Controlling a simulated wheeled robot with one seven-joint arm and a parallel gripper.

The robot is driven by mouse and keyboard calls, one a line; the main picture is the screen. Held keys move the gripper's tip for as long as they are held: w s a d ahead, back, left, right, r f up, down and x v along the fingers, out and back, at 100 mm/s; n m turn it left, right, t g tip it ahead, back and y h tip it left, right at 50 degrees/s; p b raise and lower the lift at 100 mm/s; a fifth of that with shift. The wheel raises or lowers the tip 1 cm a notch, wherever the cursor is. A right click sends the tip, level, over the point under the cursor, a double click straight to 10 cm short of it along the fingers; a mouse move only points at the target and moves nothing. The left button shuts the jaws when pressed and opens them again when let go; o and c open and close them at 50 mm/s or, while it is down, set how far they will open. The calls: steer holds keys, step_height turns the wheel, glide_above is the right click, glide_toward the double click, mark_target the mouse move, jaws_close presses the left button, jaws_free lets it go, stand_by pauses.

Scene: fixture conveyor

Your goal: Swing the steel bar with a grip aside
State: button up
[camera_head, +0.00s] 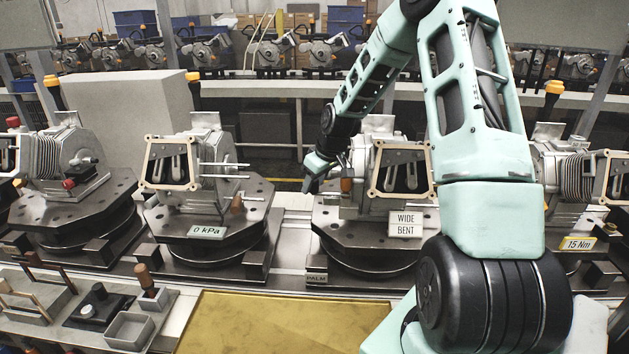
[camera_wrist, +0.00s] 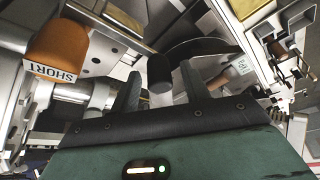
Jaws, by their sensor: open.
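My gripper (camera_head: 316,172) is at the left side of the middle fixture (camera_head: 365,232), beside its framed unit. In the wrist view my gripper (camera_wrist: 163,88) is open, with its two dark fingers apart. A black rounded grip (camera_wrist: 160,70) shows between and just beyond the fingertips; I cannot tell whether they touch it. An orange grip (camera_wrist: 58,50) labelled SHORT is at the upper left, outside the fingers, near a steel rod (camera_wrist: 72,93). An orange-brown grip (camera_head: 346,185) also shows in the head view. Which grip belongs to the steel bar is not clear.
A sign reading WIDE BENT (camera_head: 405,224) hangs at the middle fixture's front. Similar fixtures stand on the left (camera_head: 208,212) and right (camera_head: 575,215) along the conveyor. A yellow panel (camera_head: 270,325) is in front. Metal plates and brackets crowd my gripper.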

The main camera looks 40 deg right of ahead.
steer(key=shift+f, duration=0.1)
steer(key=c, duration=1)
steer(key=shift+w+m+b, duration=0.1)
steer(key=shift+m+b, duration=0.2)
steer(key=shift+w+d+f+m+h+b, duration=0.1)
steer(key=shift+w+m+h+b, duration=0.1)
steer(key=shift+m+b, duration=0.2)
steer(key=shift+w+d+m+h+b, duration=0.1)
steer(key=shift+m+h+b, duration=0.15)
steer(key=shift+m, duration=0.25)
steer(key=shift+w+d+r+m+g+h, duration=0.1)
steer(key=shift+d+m+g+h, duration=0.3)
steer(key=shift+m, duration=1.15)
steer(key=shift+d+r+m+g+h, duration=0.15)
steer(key=shift+d+m+h, duration=0.5)
steer(key=shift+m, duration=0.95)
steer(key=shift+w+d+m+g+h, duration=0.1)
steer(key=shift+d+m+g+h, duration=0.3)
steer(key=shift+m, duration=1.15)
steer(key=shift+s+d+f, duration=0.1)
steer(key=shift+d, duration=0.05)
